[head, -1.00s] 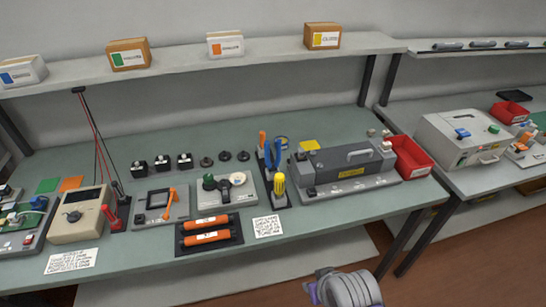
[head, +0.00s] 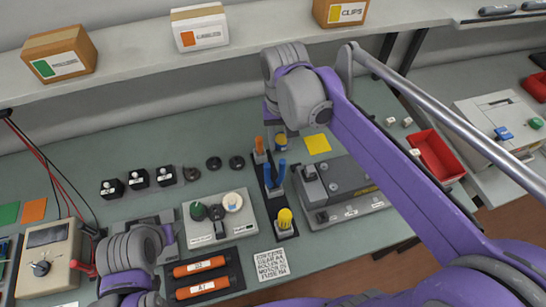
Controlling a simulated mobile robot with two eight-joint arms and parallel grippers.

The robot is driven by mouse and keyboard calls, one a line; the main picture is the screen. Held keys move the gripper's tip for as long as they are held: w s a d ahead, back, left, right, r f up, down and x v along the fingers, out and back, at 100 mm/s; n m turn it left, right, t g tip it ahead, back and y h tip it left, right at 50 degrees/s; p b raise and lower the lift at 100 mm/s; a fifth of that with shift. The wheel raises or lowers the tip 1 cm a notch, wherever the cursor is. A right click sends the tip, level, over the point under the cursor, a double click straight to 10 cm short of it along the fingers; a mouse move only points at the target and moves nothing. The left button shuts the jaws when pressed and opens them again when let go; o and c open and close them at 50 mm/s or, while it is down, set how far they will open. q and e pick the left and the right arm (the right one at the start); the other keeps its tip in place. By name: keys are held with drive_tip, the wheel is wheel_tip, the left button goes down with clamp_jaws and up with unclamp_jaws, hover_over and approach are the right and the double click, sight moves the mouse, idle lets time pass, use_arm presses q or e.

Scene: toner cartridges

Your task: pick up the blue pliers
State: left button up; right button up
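The blue pliers (head: 275,174) stand handles-up in a narrow dark tool holder (head: 270,200). An orange-handled tool (head: 259,149) stands behind them and a yellow-handled screwdriver (head: 285,217) in front. My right arm reaches in from the lower right, and its grey end joints are above and behind the pliers in the picture. The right gripper (head: 273,108) is mostly hidden by these joints; its fingers cannot be made out. No contact with the pliers shows. Grey joints of my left arm show at the lower left, with no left gripper fingers visible.
Right of the holder is a grey machine (head: 345,185), partly hidden by my arm, then a red bin (head: 437,156). Left is a panel with knobs (head: 220,217); orange cartridges (head: 202,288) lie in front. A shelf (head: 150,75) with boxes spans the back.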

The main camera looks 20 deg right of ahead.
sight(282, 160)
drive_tip(key=f, duration=0.1)
drive_tip(key=s+f+b, duration=0.1)
drive_tip(key=f, duration=0.1)
drive_tip(key=s+f+b, duration=0.1)
drive_tip(key=f, duration=0.1)
drive_tip(key=shift+w+f+b, duration=0.2)
drive_tip(key=shift+f+b, duration=0.55)
drive_tip(key=shift+f, duration=0.1)
use_arm(q)
drive_tip(key=shift+g, duration=0.4)
drive_tip(key=s+f, duration=0.1)
drive_tip(key=f, duration=0.1)
drive_tip(key=s+f+b, duration=0.1)
drive_tip(key=s+f, duration=0.1)
drive_tip(key=f, duration=0.1)
drive_tip(key=s+f+b, duration=0.1)
drive_tip(key=f, duration=0.2)
drive_tip(key=shift+s+f, duration=0.2)
use_arm(e)
wheel_tip(282, 160, down, 4)
drive_tip(key=shift+s+d+r, duration=0.1)
use_arm(q)
drive_tip(key=shift+s, duration=0.15)
drive_tip(key=shift+w, duration=0.2)
use_arm(e)
drive_tip(key=shift+c, duration=0.8)
clamp_jaws()
